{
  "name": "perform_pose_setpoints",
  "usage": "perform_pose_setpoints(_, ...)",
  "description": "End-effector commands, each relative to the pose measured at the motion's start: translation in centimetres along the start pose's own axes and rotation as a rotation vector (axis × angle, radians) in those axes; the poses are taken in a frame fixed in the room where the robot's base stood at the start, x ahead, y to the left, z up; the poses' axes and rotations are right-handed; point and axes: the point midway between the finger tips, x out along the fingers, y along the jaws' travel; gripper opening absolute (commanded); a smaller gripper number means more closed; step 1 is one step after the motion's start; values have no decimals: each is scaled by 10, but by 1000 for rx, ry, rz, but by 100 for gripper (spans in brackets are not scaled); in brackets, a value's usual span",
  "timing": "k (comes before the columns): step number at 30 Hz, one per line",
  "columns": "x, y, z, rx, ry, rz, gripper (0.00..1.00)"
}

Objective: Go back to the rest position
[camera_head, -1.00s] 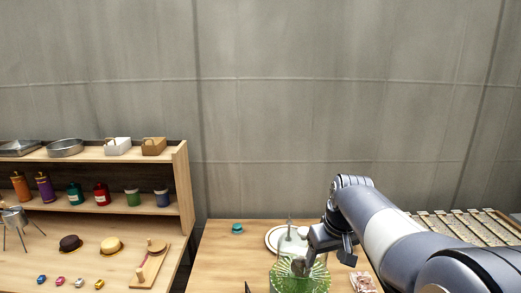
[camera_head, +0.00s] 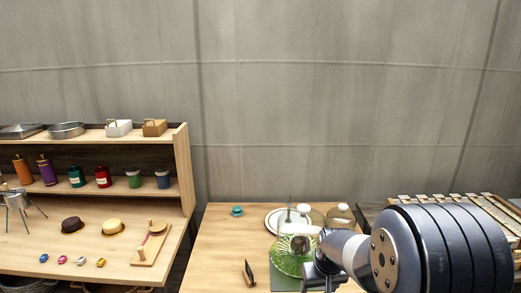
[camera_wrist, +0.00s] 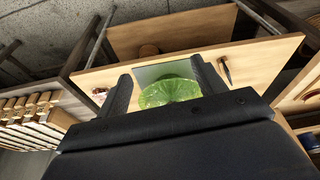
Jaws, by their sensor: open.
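My gripper (camera_head: 320,274) is in the lower middle of the head view, in front of the table's right part. In the wrist view its two dark fingers are spread apart with nothing between them (camera_wrist: 162,70). Beyond the fingers, a green scalloped glass dish (camera_wrist: 170,92) lies on the table, apart from them. The same green dish (camera_head: 287,263) shows in the head view, partly hidden by my arm.
The wooden table (camera_head: 212,262) carries a small teal item (camera_head: 237,211), a round white plate (camera_head: 271,222), a clear dome (camera_head: 341,215) and a small dark stand (camera_head: 248,273). A stocked shelf (camera_head: 184,165) stands left. A slatted rack (camera_head: 480,207) is at right.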

Motion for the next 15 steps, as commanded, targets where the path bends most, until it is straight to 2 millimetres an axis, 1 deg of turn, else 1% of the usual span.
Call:
perform_pose_setpoints(1, 11, 0, 4, 5, -3, 1, 66)
perform_pose_setpoints(6, 27, -1, 11, 18, -2, 5, 66)
perform_pose_setpoints(10, 32, -1, 13, 24, 0, 7, 66)
perform_pose_setpoints(15, 33, -1, 13, 25, 1, 7, 66)
